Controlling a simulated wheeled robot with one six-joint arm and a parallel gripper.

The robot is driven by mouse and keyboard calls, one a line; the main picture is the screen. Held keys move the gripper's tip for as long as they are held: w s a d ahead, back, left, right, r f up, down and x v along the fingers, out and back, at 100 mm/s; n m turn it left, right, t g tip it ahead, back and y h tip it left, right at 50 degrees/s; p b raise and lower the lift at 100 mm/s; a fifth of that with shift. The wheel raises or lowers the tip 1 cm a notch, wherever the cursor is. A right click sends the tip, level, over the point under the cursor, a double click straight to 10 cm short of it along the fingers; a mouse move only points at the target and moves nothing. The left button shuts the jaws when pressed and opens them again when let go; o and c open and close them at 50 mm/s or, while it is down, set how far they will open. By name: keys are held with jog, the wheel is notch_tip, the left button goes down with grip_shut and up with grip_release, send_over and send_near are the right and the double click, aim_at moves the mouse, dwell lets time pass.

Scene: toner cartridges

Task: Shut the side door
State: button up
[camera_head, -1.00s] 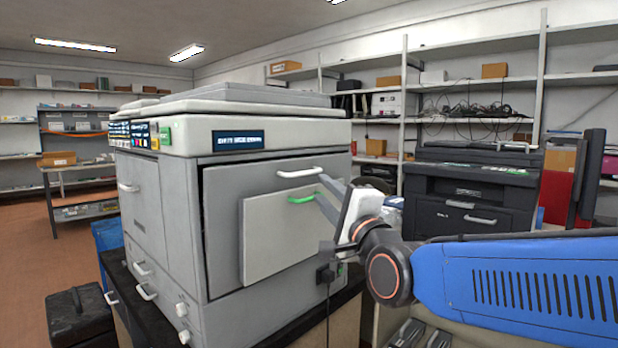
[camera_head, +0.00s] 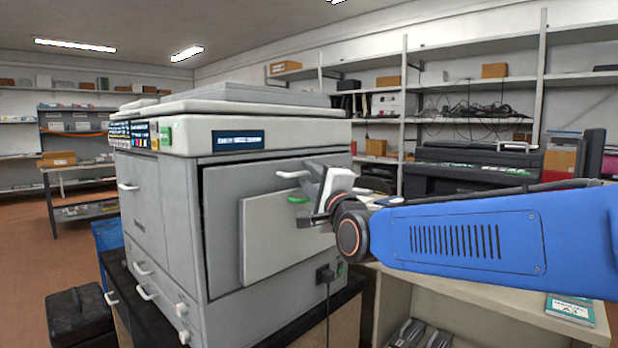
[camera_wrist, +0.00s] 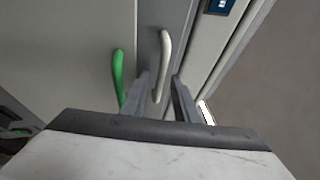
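The side door (camera_head: 222,215) is a dark grey panel on the side of the copier (camera_head: 165,215), with a white bar handle (camera_head: 293,174) near its top. A dark gap shows along its left edge. A lighter flap (camera_head: 280,240) with a green handle (camera_head: 298,200) stands out in front of the door. My gripper (camera_head: 312,172) is at the white handle. In the wrist view, the fingers of my gripper (camera_wrist: 162,80) are apart, with the white handle (camera_wrist: 163,60) between them. I cannot tell whether either finger touches it. The green handle (camera_wrist: 118,75) is just left of the fingers.
A plug and cable (camera_head: 326,275) hang at the copier's lower right. A black case (camera_head: 78,318) is on the floor at left. A shelf unit with a pale top (camera_head: 480,295) stands below my arm. A second, black printer (camera_head: 455,180) is behind at right.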

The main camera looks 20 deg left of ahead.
grip_shut()
jog(key=shift+w+a+r, duration=0.1)
jog(key=shift+w+a, duration=0.2)
jog(key=shift+a, duration=0.5)
jog(key=shift+w+a+r, duration=0.1)
jog(key=shift+a+r, duration=0.05)
jog(key=shift+a, duration=0.1)
jog(key=shift+r, duration=0.1)
jog(key=shift+o, duration=0.4)
grip_release()
jog(key=shift+a, duration=0.1)
